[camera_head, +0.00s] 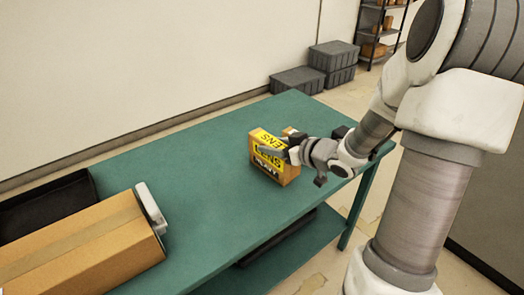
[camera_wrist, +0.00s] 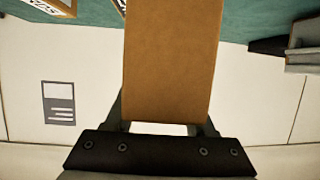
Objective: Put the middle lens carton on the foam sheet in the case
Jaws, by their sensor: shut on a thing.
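A brown carton with yellow LENS labels (camera_head: 268,160) is at the middle of the green table. My gripper (camera_head: 292,150) is at its right side. In the wrist view, my gripper (camera_wrist: 165,128) is shut on a plain brown carton side (camera_wrist: 172,60) between its fingers. Parts of other labelled cartons (camera_wrist: 48,8) show at the top left there. I cannot tell the held carton's place among them, or whether it is off the table. An open black case-like container (camera_head: 45,205) is at the far left. No foam sheet can be made out.
A large taped cardboard box (camera_head: 80,245) stands at the table's (camera_head: 200,165) left front, partly hiding the black container. The table between box and cartons is clear. Grey crates (camera_head: 333,58) are on the floor behind.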

